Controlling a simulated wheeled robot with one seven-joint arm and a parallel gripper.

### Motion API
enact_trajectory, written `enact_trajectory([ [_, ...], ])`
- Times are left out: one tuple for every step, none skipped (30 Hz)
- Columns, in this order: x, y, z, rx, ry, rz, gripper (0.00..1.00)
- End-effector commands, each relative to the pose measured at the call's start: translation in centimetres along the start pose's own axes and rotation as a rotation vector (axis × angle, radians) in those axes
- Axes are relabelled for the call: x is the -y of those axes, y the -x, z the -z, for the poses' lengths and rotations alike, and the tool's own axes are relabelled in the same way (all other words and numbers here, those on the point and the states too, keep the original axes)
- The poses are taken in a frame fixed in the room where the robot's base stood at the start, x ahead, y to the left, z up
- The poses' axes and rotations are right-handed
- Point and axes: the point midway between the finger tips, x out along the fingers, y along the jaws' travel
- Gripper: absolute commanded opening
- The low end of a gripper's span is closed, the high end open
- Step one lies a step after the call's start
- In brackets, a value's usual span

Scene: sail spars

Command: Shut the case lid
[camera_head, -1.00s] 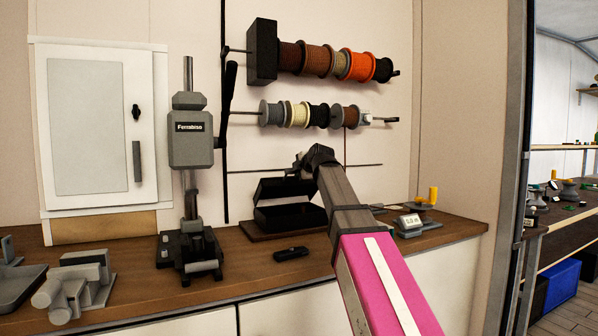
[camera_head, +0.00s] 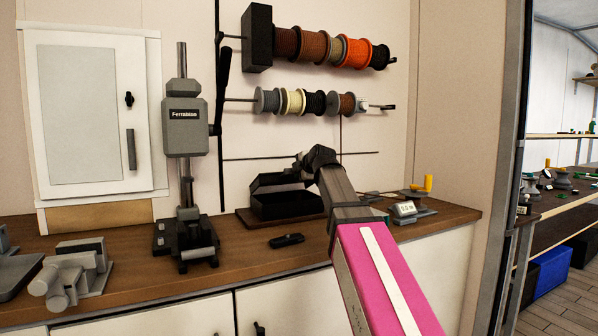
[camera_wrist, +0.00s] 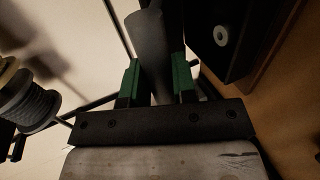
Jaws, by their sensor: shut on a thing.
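The black case (camera_head: 288,208) stands on a brown base at the back of the wooden counter. Its dark lid (camera_head: 278,182) is still raised at an angle above the lower part, with an opening between them. My gripper (camera_head: 299,167) is at the lid's upper right, partly hidden by my wrist. In the wrist view, my gripper's green-padded fingers (camera_wrist: 156,82) are shut on a grey cylindrical bar (camera_wrist: 149,45), which looks like the lid's handle. A dark panel with a round grey disc (camera_wrist: 221,36) is beside it.
A small black object (camera_head: 286,241) lies on the counter in front of the case. A grey press (camera_head: 187,135) stands left, and a scale-like grey device (camera_head: 404,209) right. Thread spools (camera_head: 312,48) hang on the wall above. Bare counter (camera_head: 235,262) shows in front.

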Motion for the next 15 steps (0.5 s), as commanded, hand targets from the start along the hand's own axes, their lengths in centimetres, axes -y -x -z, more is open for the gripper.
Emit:
enact_trajectory([
  [0.2, 0.1, 0.0, 0.000, 0.000, 0.000, 0.04],
  [0.3, 0.1, 0.0, 0.000, 0.000, 0.001, 0.05],
  [0.5, 0.1, 0.0, 0.000, 0.000, 0.001, 0.05],
  [0.6, 0.1, 0.0, 0.000, 0.000, 0.001, 0.04],
  [0.8, 0.2, 0.0, 0.000, 0.000, 0.001, 0.04],
  [0.9, 0.2, 0.0, 0.000, 0.000, 0.001, 0.04],
  [1.1, 0.2, 0.0, 0.000, 0.000, 0.001, 0.04],
  [1.2, 0.2, 0.0, 0.000, 0.000, 0.001, 0.04],
  [1.3, 0.2, 0.0, 0.000, 0.000, 0.001, 0.04],
  [1.5, 0.3, 0.0, 0.000, 0.000, 0.001, 0.04],
  [1.6, 0.3, 0.0, 0.000, 0.000, 0.001, 0.04],
  [1.8, 0.3, 0.0, 0.000, 0.000, 0.001, 0.05],
  [1.9, 0.3, 0.0, 0.000, 0.000, 0.001, 0.05],
  [2.0, 0.3, 0.0, 0.000, 0.000, 0.002, 0.04],
  [2.2, 0.4, 0.0, 0.000, 0.000, 0.002, 0.04],
])
